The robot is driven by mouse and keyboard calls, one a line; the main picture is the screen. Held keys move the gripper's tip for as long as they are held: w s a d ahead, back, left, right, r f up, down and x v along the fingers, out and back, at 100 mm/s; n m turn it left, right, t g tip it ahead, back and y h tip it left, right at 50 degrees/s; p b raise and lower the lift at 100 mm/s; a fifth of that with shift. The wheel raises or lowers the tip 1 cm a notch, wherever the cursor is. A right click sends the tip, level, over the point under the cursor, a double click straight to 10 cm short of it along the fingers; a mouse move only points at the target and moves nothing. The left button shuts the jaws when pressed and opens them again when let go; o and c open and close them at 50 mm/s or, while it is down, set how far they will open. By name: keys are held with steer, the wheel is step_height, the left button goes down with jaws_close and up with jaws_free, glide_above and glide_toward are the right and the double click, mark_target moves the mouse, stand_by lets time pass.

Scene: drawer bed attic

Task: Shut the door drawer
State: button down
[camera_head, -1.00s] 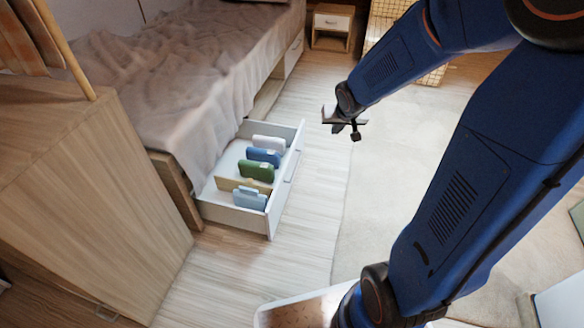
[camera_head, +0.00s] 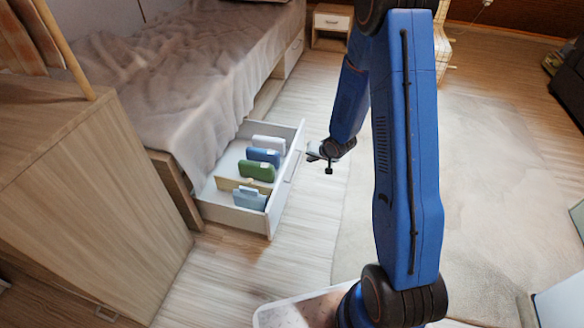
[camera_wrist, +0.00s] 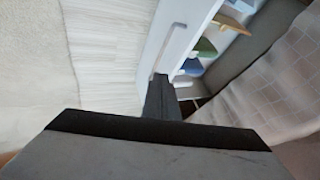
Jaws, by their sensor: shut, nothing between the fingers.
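The white drawer (camera_head: 284,186) under the bed stands pulled out into the room. Several upright items are inside it, among them a green one (camera_head: 256,171) and blue ones. My gripper (camera_head: 312,153) is just to the right of the drawer front's far part, shut and empty. In the head view I cannot tell whether it touches the front. In the wrist view my shut fingers (camera_wrist: 160,96) point toward the white drawer front (camera_wrist: 160,40) and its long handle (camera_wrist: 171,45). The fingertips overlap the front's lower edge there, and contact is unclear.
The bed (camera_head: 180,75) with a rumpled cover stands above the drawer. A wooden cabinet (camera_head: 90,180) is at the left. A nightstand (camera_head: 331,24) is at the back. Clear wooden floor and a pale rug (camera_head: 480,190) lie right of the drawer.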

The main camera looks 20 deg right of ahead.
step_height(320, 180, down, 3)
glide_toward(288, 169)
step_height(288, 169, down, 3)
steer(key=w, duration=0.1)
steer(key=shift+w+a+r, duration=0.15)
steer(key=shift+w+a, duration=0.25)
stand_by(0.4)
steer(key=w+a, duration=0.8)
steer(key=a, duration=0.5)
steer(key=w+a, duration=0.7)
steer(key=a, duration=0.7)
steer(key=shift+w+a, duration=0.2)
steer(key=shift+w, duration=0.2)
